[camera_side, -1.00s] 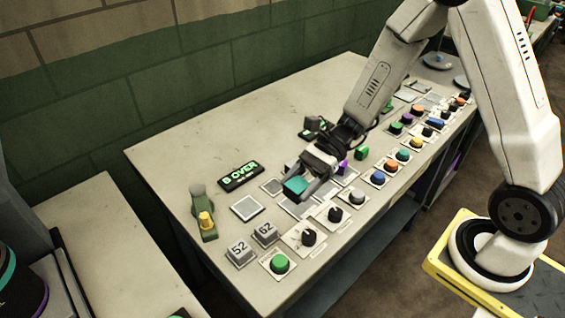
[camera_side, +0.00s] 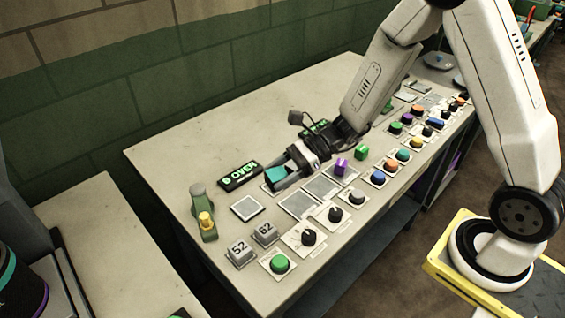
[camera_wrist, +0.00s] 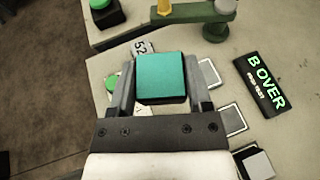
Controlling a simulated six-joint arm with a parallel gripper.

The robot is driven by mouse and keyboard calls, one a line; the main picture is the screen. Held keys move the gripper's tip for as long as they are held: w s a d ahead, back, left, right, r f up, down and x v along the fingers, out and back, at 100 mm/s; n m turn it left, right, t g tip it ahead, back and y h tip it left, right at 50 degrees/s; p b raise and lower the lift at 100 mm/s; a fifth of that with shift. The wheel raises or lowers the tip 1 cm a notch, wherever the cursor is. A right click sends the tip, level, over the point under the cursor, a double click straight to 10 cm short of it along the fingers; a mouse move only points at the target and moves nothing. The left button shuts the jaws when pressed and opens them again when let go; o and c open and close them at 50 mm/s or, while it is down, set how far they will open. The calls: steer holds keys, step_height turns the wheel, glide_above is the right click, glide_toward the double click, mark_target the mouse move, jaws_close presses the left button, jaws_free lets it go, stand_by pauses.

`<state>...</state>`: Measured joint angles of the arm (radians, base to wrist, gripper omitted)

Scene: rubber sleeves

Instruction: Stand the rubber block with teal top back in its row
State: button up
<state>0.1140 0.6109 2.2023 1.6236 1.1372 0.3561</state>
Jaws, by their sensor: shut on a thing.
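The rubber block with teal top (camera_side: 276,174) is between the fingers of my gripper (camera_side: 284,178), teal face up. In the wrist view the teal block (camera_wrist: 160,76) fills the space between both fingers, and my gripper (camera_wrist: 160,88) is shut on it. In the side view the block is over or at a pale square plate (camera_side: 274,187) beside the B OVER sign. I cannot tell whether its underside touches anything.
The dark B OVER sign (camera_side: 239,177) lies close on the left. An empty square plate (camera_side: 247,208) is nearer the front left. Number blocks (camera_side: 265,232) and knobs line the front.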

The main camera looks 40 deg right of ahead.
steer(key=w+d+f+m+t+h, duration=0.4)
steer(key=w+d+m+t+h, duration=0.3)
steer(key=w+m+t, duration=0.1)
steer(key=shift+w+f+m+h, duration=0.4)
steer(key=shift+w+m, duration=0.1)
steer(key=shift+m, duration=0.5)
steer(key=shift+f, duration=0.1)
steer(key=shift+f, duration=2.15)
steer(key=shift+f, duration=0.1)
steer(key=shift+f, duration=1.65)
steer(key=shift+f, duration=0.15)
